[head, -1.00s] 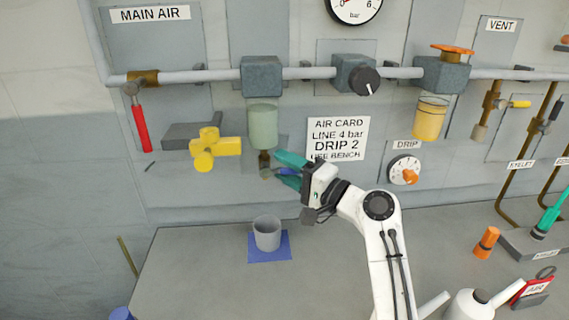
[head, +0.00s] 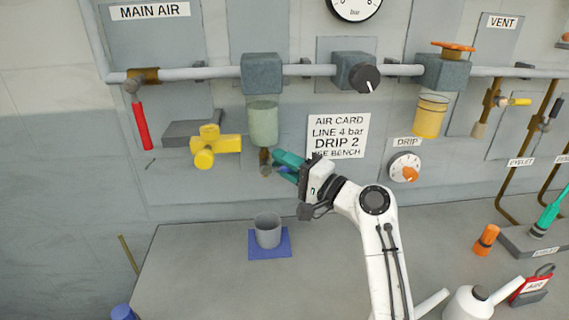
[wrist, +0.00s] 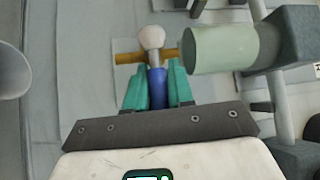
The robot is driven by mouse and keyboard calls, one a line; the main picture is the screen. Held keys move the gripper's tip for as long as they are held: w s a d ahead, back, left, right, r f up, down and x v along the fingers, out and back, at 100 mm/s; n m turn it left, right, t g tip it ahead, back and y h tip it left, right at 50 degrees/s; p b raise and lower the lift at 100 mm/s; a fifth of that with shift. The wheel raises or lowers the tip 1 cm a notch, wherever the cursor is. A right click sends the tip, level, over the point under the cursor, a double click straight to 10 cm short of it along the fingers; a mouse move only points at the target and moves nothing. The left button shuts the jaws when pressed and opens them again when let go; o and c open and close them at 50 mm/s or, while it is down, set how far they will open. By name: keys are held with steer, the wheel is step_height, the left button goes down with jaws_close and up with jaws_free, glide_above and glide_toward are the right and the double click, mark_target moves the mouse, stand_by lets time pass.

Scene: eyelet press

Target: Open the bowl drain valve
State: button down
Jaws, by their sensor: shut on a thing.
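The bowl drain valve has a brass body (wrist: 128,58), a pale grey hub (wrist: 151,38) and a blue lever (wrist: 157,88). It hangs below the pale green bowl (head: 263,122), which also shows in the wrist view (wrist: 222,48). The lever lies crosswise to the brass body, sticking out to the right in the head view. My gripper (head: 284,167), with teal fingers, is shut on the blue lever, one finger on each side. The fingers hide most of the lever in the head view. The hub (head: 265,169) stays visible there.
A grey cup (head: 268,232) stands on a blue mat (head: 284,249) on the bench below the valve. A yellow valve handle (head: 214,145) is left of the bowl. The air card (head: 338,134) and drip dial (head: 404,167) are on the wall to the right.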

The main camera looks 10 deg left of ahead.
steer(key=n+h+p, duration=0.1)
steer(key=r+n+g+h+p, duration=0.1)
steer(key=p, duration=0.1)
steer(key=shift+a, duration=0.1)
stand_by(0.3)
steer(key=c, duration=1.1)
jaws_free()
steer(key=shift+r, duration=0.15)
